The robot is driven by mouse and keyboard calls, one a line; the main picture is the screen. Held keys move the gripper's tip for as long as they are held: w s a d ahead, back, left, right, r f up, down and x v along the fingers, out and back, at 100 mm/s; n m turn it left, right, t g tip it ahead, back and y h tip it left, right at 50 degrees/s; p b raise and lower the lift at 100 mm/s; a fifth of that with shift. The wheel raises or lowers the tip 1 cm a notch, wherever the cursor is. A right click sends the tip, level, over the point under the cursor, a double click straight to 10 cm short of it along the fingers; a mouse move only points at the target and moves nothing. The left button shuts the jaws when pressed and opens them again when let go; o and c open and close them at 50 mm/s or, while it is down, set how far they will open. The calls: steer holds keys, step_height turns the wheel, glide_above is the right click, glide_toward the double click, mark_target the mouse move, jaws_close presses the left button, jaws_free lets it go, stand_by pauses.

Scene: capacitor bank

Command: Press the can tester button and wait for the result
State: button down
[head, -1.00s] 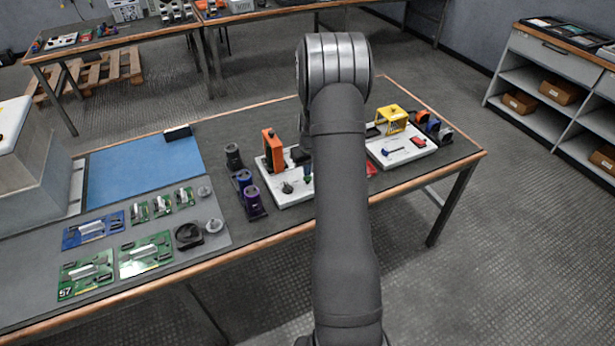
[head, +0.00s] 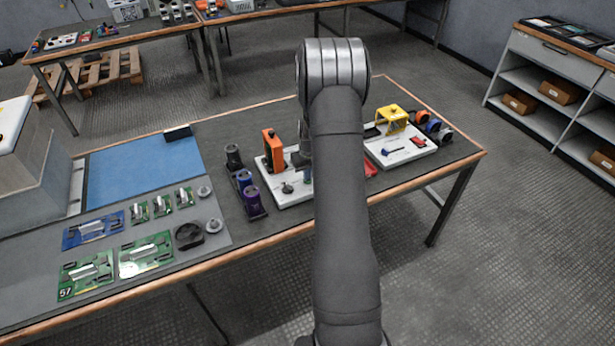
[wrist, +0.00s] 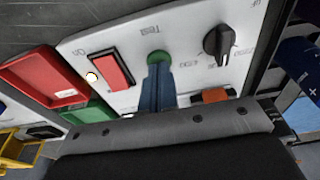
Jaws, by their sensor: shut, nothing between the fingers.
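The tester is a white panel; its corner shows in the head view (head: 287,197) and it fills the upper wrist view (wrist: 190,40). In the wrist view it bears a green button (wrist: 159,57) labelled Test, a red rocker switch (wrist: 111,69) labelled On and a black knob (wrist: 219,43). My gripper (wrist: 158,70) is shut and empty, pointing at the green button. Its blue-grey fingertips overlap the button's lower edge; I cannot tell whether the button is pressed in. In the head view my gripper (head: 307,173) is low over the panel, partly hidden by my arm. No result readout is legible.
In the wrist view, a red bin (wrist: 42,78) and a green bin (wrist: 90,113) lie left of the panel. A small lit lamp (wrist: 91,77) is beside the red switch. In the head view, an orange device (head: 272,150) stands close to my gripper; purple and dark cylinders (head: 251,196) stand left.

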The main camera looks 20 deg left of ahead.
steer(key=shift+r, duration=3.45)
steer(key=shift+f, duration=2.95)
steer(key=c, duration=2.1)
jaws_free()
